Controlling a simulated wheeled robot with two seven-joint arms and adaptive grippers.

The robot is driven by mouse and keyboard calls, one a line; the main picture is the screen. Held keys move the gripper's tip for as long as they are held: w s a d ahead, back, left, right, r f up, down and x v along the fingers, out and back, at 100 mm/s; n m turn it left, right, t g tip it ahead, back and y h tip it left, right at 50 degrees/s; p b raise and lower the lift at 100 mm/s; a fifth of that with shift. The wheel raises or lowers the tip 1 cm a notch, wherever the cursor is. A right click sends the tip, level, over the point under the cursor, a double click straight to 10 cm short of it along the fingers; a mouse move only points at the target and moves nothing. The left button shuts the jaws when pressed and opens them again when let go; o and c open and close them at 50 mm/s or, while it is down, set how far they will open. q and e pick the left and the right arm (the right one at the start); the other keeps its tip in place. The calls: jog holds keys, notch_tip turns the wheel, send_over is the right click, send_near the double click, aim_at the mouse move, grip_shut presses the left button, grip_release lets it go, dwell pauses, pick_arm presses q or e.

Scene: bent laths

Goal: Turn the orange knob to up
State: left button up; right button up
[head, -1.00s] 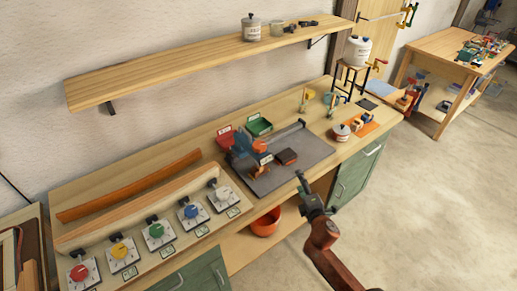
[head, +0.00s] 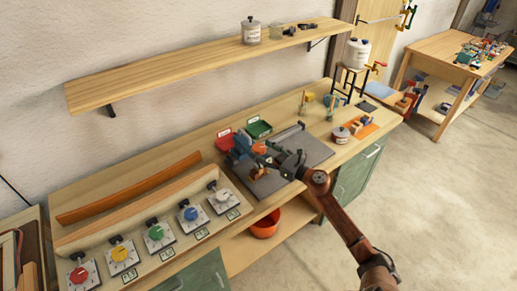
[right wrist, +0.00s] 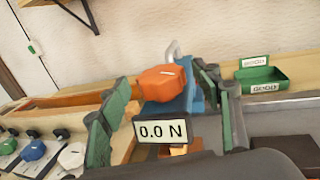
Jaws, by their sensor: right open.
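The orange knob (head: 259,149) sits on a blue device (head: 239,147) on a grey plate on the bench. In the right wrist view, the knob (right wrist: 160,82) is a chunky piece lying roughly sideways, with a small dark mark near its top. A display reading "0.0 N" (right wrist: 162,131) is below it. My right gripper (head: 264,160) is open near the knob; in the wrist view its green fingers (right wrist: 165,92) stand on either side of the knob. I cannot tell if they touch it. My left gripper is not in view.
A panel with several coloured dials, including a red one (head: 79,275), is at the lower left. A red tray (head: 225,138) and a green tray (head: 258,128) stand behind the device. A long shelf (head: 200,73) runs above. The grey plate (head: 318,150) has bare room at right.

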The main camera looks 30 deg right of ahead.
jog(key=shift+x, duration=1.25)
jog(key=shift+c, duration=0.5)
